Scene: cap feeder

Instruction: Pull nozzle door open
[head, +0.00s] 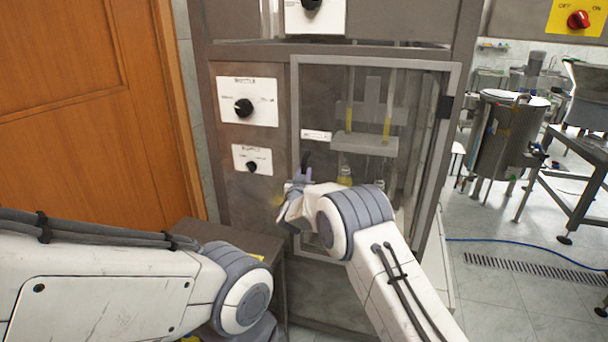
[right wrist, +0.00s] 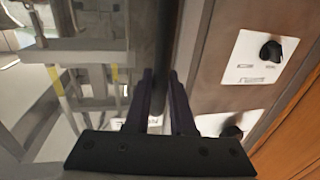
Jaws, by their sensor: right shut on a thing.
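The nozzle door (head: 375,61) is a clear panel in a grey metal frame on the front of the machine. Its hinge (head: 445,105) is on the right, and it looks closed or nearly so. The dark upright handle (head: 306,160) is at the door's left edge. My right gripper (head: 303,174) is at this handle, shut on it; my own wrist hides part of the grip. In the right wrist view the two dark fingers (right wrist: 165,100) stand on either side of the handle (right wrist: 166,45). My left gripper is out of view; only its arm shows at lower left.
Behind the clear panel are nozzles with yellow tubes (head: 387,125) and a small bottle (head: 344,176). Dial panels (head: 262,88) sit left of the door. A wooden door (head: 80,120) stands further left. Open floor (head: 515,245) lies to the right, with a steel tank (head: 500,135) behind.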

